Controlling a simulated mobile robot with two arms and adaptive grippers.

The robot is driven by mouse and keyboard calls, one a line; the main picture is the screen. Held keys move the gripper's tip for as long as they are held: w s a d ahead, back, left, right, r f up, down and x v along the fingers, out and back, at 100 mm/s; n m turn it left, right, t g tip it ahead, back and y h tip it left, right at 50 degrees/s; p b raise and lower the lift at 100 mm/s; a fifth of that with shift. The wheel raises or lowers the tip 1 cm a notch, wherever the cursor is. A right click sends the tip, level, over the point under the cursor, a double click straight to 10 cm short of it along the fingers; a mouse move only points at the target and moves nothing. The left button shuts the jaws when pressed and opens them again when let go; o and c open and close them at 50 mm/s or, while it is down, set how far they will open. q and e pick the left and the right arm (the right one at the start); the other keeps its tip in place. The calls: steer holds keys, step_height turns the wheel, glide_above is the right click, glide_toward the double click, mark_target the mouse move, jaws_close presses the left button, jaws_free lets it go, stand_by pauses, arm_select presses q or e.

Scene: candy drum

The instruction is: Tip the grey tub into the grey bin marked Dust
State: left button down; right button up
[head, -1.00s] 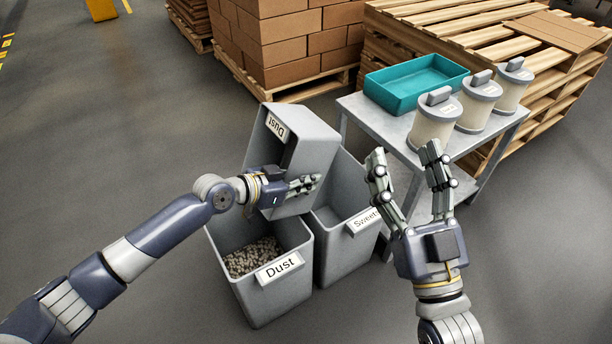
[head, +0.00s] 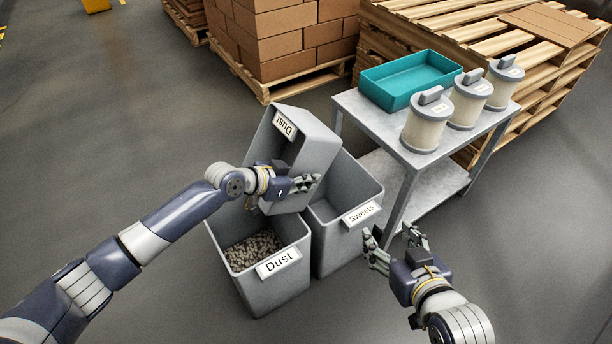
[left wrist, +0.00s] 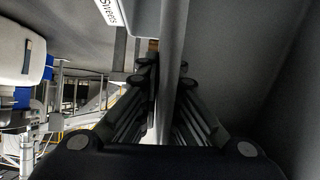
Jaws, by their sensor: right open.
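The grey tub (head: 312,140), with an upside-down "Dust" label, is steeply tipped above the grey bin marked Dust (head: 272,290). My left gripper (head: 304,184) is shut on the tub's wall. The left wrist view shows its fingers (left wrist: 165,70) on both sides of a thin grey wall. Brownish-grey pieces lie inside the Dust bin. The inside of the tub is mostly hidden. My right gripper (head: 392,236) is open and empty, right of the bins and in front of the table.
A grey bin marked Sweets (head: 345,240) stands right beside the Dust bin. A metal table (head: 395,140) behind holds a teal tray (head: 385,90) and three lidded cream canisters (head: 426,125). Boxes and pallets stand at the back. The floor at left is clear.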

arm_select(q)
steer(key=shift+w+d+f+g+y+p, duration=0.1)
steer(key=shift+w+d+g+y+p, duration=0.25)
steer(key=shift+p, duration=0.55)
steer(key=shift+d+f+g+y+p, duration=0.25)
steer(key=shift+g+y+p, duration=0.25)
steer(key=shift+p, duration=0.5)
steer(key=shift+w+d+f+y+p, duration=0.1)
steer(key=shift+w+d+y+p, duration=0.05)
steer(key=shift+y+p, duration=0.2)
steer(key=shift+f+g, duration=0.2)
steer(key=shift+g, duration=0.15)
steer(key=shift+f+y, duration=0.2)
steer(key=shift+y, duration=0.1)
arm_select(e)
steer(key=s+d+f+g+h, duration=0.1)
steer(key=s+d+f+g, duration=0.1)
steer(key=s, duration=0.5)
steer(key=s+d+f+g+h, duration=0.1)
steer(key=s+d+f+g, duration=0.1)
steer(key=s+f+g, duration=0.2)
steer(key=s+g, duration=0.2)
steer(key=s, duration=0.1)
steer(key=shift+d, duration=0.35)
arm_select(q)
steer(key=shift+w, duration=0.1)
arm_select(e)
steer(key=shift+s, duration=0.1)
